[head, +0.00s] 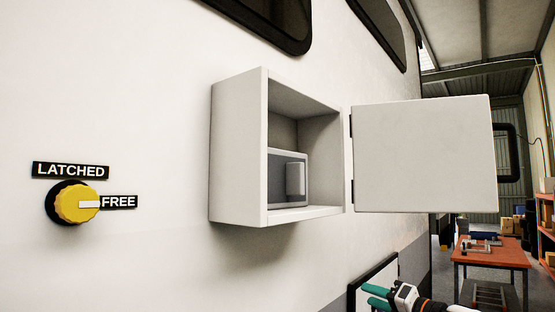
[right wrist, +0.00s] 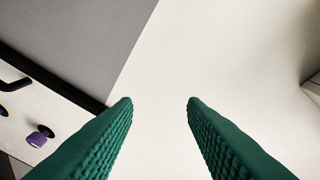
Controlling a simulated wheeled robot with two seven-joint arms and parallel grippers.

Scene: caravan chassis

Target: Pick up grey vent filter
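A grey box-like part with a raised lighter block on its front, which looks like the grey vent filter (head: 281,180), sits inside an open white wall cabinet (head: 238,150). The cabinet's door (head: 425,153) stands swung out to the right. My right gripper (head: 369,295) is at the bottom edge of the head view, below and to the right of the cabinet, well apart from the filter. Its green fingers are spread with nothing between them in the right wrist view (right wrist: 160,102). My left gripper is in neither view.
A yellow knob (head: 77,204) on the left wall has its white pointer toward the "FREE" label (head: 119,202); a "LATCHED" label (head: 71,170) is above. A panel with a purple knob (right wrist: 40,136) shows in the wrist view. A red-topped workbench (head: 492,252) stands far right.

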